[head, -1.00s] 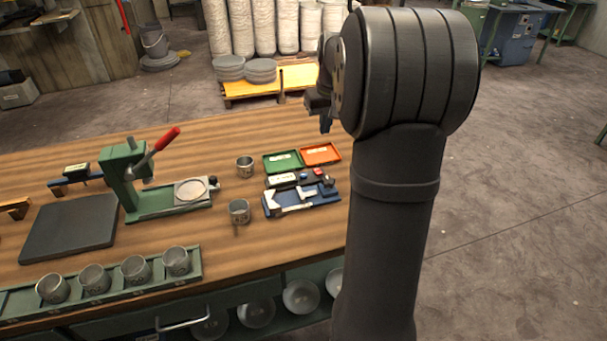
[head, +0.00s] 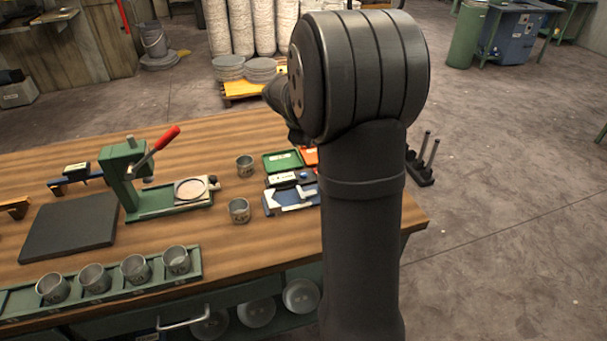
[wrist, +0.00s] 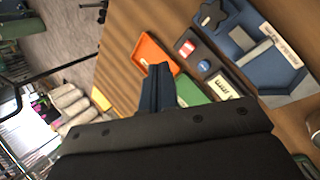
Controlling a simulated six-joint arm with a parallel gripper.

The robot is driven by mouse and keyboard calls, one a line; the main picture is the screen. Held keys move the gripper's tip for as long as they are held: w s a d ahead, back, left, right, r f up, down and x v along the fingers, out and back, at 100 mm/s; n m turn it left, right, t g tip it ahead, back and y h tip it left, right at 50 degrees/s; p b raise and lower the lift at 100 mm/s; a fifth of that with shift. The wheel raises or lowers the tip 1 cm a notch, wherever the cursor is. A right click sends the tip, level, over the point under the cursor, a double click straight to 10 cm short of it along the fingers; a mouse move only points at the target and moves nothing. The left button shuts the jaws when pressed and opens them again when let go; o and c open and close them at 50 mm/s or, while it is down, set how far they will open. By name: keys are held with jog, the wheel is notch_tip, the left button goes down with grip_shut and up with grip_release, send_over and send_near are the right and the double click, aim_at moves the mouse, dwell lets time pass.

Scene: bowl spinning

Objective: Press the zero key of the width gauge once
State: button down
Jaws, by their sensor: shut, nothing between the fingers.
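The width gauge (head: 290,197) lies on the bench left of my arm in the head view, partly hidden by it. In the wrist view its blue base with a pale metal slide (wrist: 262,48) is at the upper right. Beside it a dark panel carries a red key (wrist: 186,46), a blue key (wrist: 203,66) and a pale display (wrist: 222,87). I cannot read which key is the zero key. My gripper (wrist: 158,70) is shut and empty; in the wrist view its tips are left of the keys, apart from them. The head view mostly hides it behind my arm.
An orange tray (wrist: 150,50) and a green tray (wrist: 195,90) lie beside the gauge. Two metal cups (head: 245,166) (head: 239,210) and a green press with a red lever (head: 165,138) stand to the left. A black peg stand (head: 421,172) is at the right.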

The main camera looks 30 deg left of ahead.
jog(key=a+n+t, duration=0.1)
jog(key=n, duration=0.1)
jog(key=s+a+n+t, duration=0.1)
jog(key=n, duration=0.1)
jog(key=a+f+n, duration=0.1)
jog(key=a+n, duration=0.1)
jog(key=shift+s+t+y, duration=0.15)
jog(key=shift+t+y, duration=0.15)
jog(key=shift+t, duration=0.1)
jog(key=shift+f, duration=0.1)
send_over(301, 178)
jog(key=shift+f, duration=4.35)
jog(key=shift+f, duration=0.15)
jog(key=shift+f, duration=0.25)
jog(key=shift+f, duration=0.45)
jog(key=shift+r, duration=0.85)
